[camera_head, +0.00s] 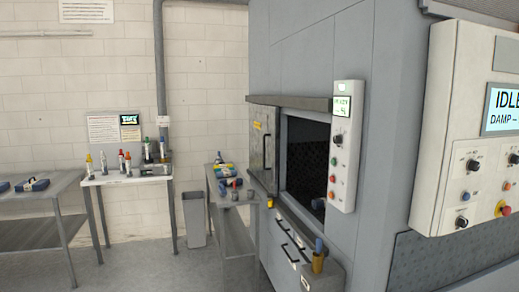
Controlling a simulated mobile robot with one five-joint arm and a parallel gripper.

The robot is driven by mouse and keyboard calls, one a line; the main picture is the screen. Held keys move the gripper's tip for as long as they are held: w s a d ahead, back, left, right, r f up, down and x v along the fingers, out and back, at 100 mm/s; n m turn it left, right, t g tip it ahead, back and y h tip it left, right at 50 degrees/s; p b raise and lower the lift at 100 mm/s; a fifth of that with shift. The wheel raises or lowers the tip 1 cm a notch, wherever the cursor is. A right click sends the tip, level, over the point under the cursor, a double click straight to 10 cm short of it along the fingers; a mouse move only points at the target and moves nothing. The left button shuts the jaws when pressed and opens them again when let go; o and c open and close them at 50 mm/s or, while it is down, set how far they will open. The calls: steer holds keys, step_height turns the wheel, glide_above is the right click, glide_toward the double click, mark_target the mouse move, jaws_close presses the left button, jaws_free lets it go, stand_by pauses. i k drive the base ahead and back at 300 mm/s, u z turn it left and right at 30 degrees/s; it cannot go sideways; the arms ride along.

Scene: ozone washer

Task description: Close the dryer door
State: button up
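The dryer (385,50) is a large grey machine at the centre and right. Its door (262,149) is a grey panel with a yellow label, at the left side of the opening. The door stands open, swung out to the left. The dark opening (306,160) shows to the right of the door, and its inside is hard to make out. A narrow control panel (346,148) with a small green screen and several knobs is beside the opening. My gripper is not in view.
A large control box (470,130) with an "IDLE" screen juts out at the right. A shelf with handles (290,245) sticks out below the opening. Tables with bottles (126,177) and a bin (194,218) stand at the left. Bare floor (160,268) shows at lower left.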

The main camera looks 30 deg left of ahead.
mark_target(264, 119)
steer(key=u, duration=0.25)
steer(key=i, duration=0.8)
steer(key=u, duration=1.4)
steer(key=i, duration=1.8)
steer(key=u, duration=0.5)
steer(key=i, duration=2.8)
steer(key=z, duration=0.4)
steer(key=k, duration=0.8)
steer(key=z, duration=0.25)
steer(key=i, duration=0.8)
steer(key=u, duration=0.1)
